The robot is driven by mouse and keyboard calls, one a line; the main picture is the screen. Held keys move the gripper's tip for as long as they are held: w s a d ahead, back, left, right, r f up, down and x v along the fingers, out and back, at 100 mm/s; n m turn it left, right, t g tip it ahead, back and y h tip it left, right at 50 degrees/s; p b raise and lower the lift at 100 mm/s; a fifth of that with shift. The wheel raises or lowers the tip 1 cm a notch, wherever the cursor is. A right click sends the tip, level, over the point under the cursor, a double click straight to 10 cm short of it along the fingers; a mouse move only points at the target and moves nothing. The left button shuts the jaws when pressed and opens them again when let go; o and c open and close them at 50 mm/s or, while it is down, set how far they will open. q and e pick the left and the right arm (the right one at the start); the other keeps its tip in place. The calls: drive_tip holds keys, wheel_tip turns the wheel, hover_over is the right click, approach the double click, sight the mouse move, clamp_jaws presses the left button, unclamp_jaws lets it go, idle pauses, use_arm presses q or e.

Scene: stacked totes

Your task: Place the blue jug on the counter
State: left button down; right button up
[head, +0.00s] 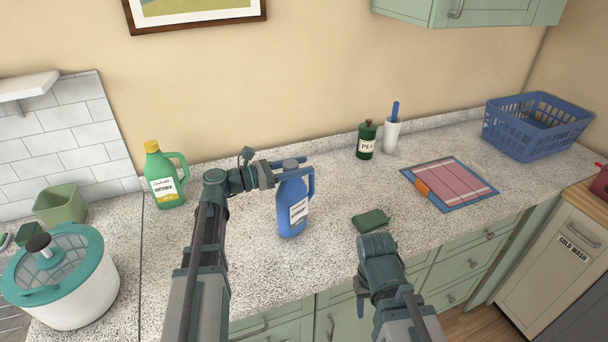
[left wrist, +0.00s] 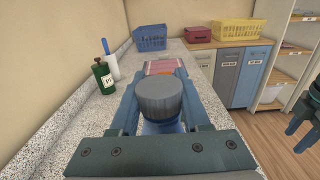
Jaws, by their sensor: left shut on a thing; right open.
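The blue jug (head: 292,208) is upright, with a white label and a grey-blue cap. My left gripper (head: 288,170) is shut on it near the top, just below the cap. In the left wrist view the jug's cap (left wrist: 160,97) sits between the two fingers (left wrist: 160,112). The jug is over the speckled counter (head: 335,252); I cannot tell whether its base touches the surface. My right gripper (head: 362,292) is open and empty, low near the counter's front edge, and its fingers are partly hidden by its wrist.
A green softener jug (head: 166,178) stands to the left. A green sponge (head: 370,220), dark green bottle (head: 366,140), white holder (head: 391,136) and folded pink cloth (head: 450,183) are to the right. A blue basket (head: 536,128) is at the far right. Counter around the blue jug is clear.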

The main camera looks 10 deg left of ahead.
use_arm(q)
drive_tip(key=shift+f, duration=0.5)
drive_tip(key=shift+r, duration=0.15)
drive_tip(key=shift+c, duration=1.8)
unclamp_jaws()
drive_tip(key=shift+r, duration=0.15)
drive_tip(key=v, duration=1.2)
